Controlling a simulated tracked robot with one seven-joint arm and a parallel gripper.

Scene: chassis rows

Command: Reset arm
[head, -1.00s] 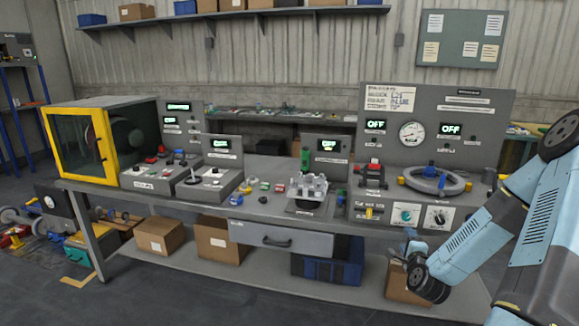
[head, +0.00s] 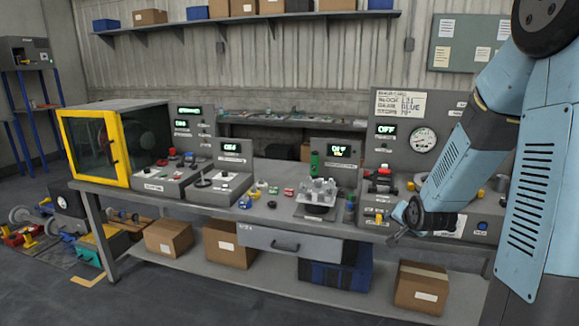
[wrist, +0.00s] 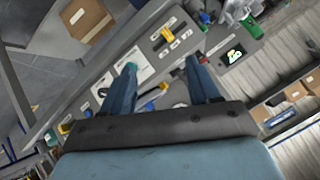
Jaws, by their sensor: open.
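My light-blue arm comes in from the right in the head view. My gripper (head: 398,228) is just in front of the workbench (head: 215,219), near the right control panel, and its fingers are small and partly hidden there. In the wrist view my gripper (wrist: 160,78) shows two blue fingers spread apart with nothing between them. The bench front and panel controls lie beyond the fingers. The right part of the panel, with its round ring fixture, is mostly hidden behind my arm.
A yellow-framed enclosure (head: 97,150) stands at the bench's left end. A grey clamp fixture (head: 318,193) stands mid-bench, left of my gripper. Cardboard boxes (head: 422,288) and a blue crate (head: 335,274) sit on the lower shelf. The floor in front is clear.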

